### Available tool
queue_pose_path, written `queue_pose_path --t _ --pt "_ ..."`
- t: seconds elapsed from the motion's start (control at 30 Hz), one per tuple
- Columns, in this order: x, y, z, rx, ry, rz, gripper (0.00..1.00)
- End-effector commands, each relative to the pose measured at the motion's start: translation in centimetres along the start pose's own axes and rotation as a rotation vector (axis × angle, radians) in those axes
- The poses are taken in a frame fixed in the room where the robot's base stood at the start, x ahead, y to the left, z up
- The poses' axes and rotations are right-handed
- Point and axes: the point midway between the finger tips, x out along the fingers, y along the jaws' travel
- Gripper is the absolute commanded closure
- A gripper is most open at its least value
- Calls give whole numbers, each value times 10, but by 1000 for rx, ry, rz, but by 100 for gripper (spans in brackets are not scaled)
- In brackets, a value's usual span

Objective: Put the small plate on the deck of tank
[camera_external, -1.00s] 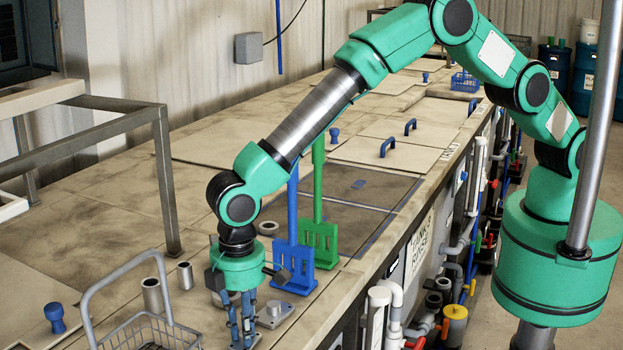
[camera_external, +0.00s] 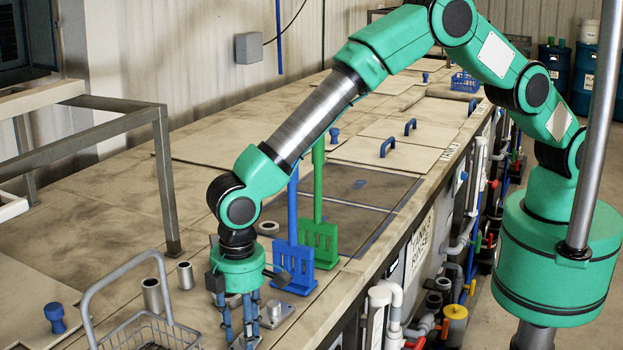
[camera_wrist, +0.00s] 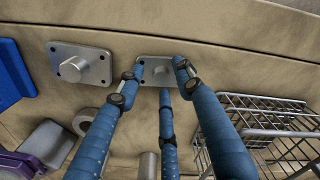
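A small grey metal plate (camera_wrist: 152,77) with a round stub lies flat on the tan deck (camera_wrist: 230,60), between my fingertips in the wrist view. In the external view my gripper (camera_external: 243,335) is low over it and mostly hides it. My gripper's blue fingers (camera_wrist: 160,80) stand apart around the stub, with visible gaps, so it looks open. A second similar metal plate with a stub (camera_wrist: 70,68) lies to the left in the wrist view; in the external view it is just right of my gripper (camera_external: 277,316).
A wire basket with a tall handle (camera_external: 150,333) stands close left of my gripper. Two metal cylinders (camera_external: 152,296) stand behind it. Blue (camera_external: 300,268) and green (camera_external: 320,238) paddles stand to the right. Dark tank covers (camera_external: 340,215) lie beyond.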

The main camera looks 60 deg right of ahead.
Motion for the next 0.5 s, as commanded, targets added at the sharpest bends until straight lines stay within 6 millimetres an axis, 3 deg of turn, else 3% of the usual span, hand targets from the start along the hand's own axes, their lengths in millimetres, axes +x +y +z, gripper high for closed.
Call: queue_pose_path --t 0.27,0.5 --pt "-20 0 -1 0 2 0 64" --pt "-58 0 -1 0 3 0 64"
